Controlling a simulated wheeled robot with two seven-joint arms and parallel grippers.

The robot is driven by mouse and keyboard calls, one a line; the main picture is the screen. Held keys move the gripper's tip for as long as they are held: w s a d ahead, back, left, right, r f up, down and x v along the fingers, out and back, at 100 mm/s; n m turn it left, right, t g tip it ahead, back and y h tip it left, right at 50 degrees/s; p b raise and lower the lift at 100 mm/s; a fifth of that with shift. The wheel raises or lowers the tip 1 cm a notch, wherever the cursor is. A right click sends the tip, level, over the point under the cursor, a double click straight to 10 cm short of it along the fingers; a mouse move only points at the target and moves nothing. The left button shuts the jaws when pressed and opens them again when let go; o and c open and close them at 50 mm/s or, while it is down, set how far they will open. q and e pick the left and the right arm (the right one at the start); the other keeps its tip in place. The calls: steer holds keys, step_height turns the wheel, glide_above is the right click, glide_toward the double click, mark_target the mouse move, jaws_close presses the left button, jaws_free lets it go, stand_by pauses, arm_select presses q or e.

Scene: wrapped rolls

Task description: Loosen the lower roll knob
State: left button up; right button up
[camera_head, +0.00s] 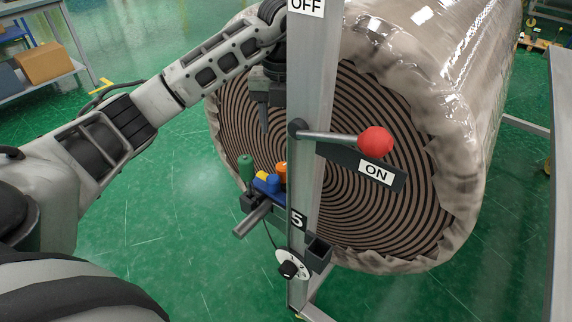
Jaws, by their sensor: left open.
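A large wrapped roll (405,205) lies behind a grey metal post (308,170), its dark spiral end facing me. A lever with a red ball knob (376,141) sticks out to the right from the post, above a black plate with an ON label (376,173). Lower on the post is a white dial with a black knob (288,270). I cannot tell for sure which of these is the lower roll knob. My left gripper (264,122) hangs fingers down just left of the post, open, apart from lever and dial. The post's edge partly covers it. My right gripper is out of view.
A small holder with green, blue, yellow and orange-topped items (268,184) and a grey rod sits left of the post, above the dial. An OFF label (306,6) is at the post's top. A shelf with a cardboard box (47,63) stands far left. Green floor is open at left.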

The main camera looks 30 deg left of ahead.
mark_target(283, 165)
arm_select(q)
step_height(283, 165, down, 12)
steer(key=shift+f, duration=0.1)
stand_by(0.4)
steer(key=c, duration=1)
steer(key=shift+r+n+p, duration=0.2)
steer(key=shift+n+p, duration=0.45)
steer(key=shift+n, duration=0.25)
steer(key=shift+f+n, duration=0.1)
steer(key=shift+n, duration=0.6)
steer(key=o, duration=1)
